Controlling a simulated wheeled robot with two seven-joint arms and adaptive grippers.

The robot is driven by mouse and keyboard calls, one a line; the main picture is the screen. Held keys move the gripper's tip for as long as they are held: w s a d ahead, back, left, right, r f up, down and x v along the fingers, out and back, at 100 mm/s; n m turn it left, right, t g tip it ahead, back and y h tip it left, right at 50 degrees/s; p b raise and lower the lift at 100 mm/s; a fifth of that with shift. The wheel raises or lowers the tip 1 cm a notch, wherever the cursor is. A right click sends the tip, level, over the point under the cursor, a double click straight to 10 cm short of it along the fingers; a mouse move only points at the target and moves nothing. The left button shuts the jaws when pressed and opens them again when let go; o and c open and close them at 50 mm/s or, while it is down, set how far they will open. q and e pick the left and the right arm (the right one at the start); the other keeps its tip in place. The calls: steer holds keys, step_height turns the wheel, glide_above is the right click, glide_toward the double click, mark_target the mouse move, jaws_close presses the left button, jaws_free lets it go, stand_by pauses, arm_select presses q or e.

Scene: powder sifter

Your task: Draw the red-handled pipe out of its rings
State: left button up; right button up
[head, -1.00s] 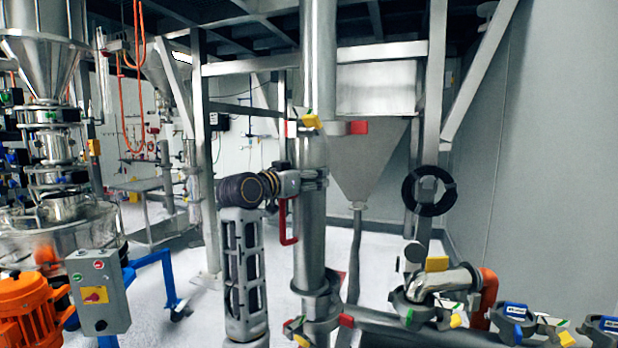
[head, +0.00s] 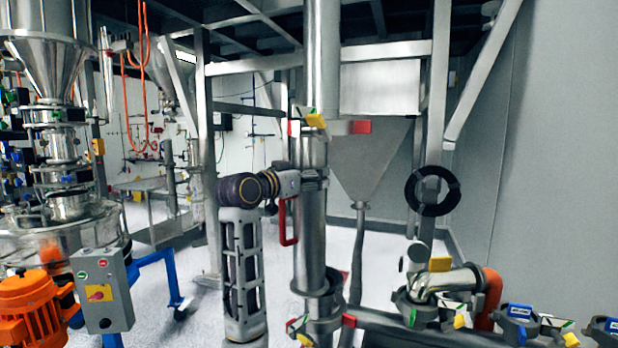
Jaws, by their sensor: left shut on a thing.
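The red-handled pipe (head: 310,235) is an upright steel tube in the middle of the view. Its red handle (head: 284,222) shows on its left side, just below my left gripper. An upper ring (head: 338,127) with red and yellow tabs surrounds the pipe line above. A lower ring (head: 318,303) with red, green and yellow tabs is around its lower part. My left gripper (head: 314,181) is shut on the pipe between the rings, coming from the left. The far fingertip and exact contact are partly hidden. My right gripper is not in view.
A bent pipe (head: 448,282) with clamps stands at the lower right. A steel hopper (head: 370,160) is behind. A grey control box (head: 103,290) and orange motor (head: 32,303) are at the lower left.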

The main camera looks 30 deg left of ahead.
arm_select(q)
steer(key=shift+s+a+r, duration=0.1)
steer(key=shift+s+r, duration=0.15)
steer(key=shift+s, duration=0.3)
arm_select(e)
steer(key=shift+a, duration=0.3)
arm_select(q)
steer(key=shift+s, duration=0.1)
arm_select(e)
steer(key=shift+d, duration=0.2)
arm_select(q)
steer(key=shift+s, duration=0.15)
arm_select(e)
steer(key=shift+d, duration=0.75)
arm_select(q)
steer(key=shift+a, duration=0.1)
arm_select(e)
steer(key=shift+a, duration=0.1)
arm_select(q)
steer(key=shift+s, duration=0.15)
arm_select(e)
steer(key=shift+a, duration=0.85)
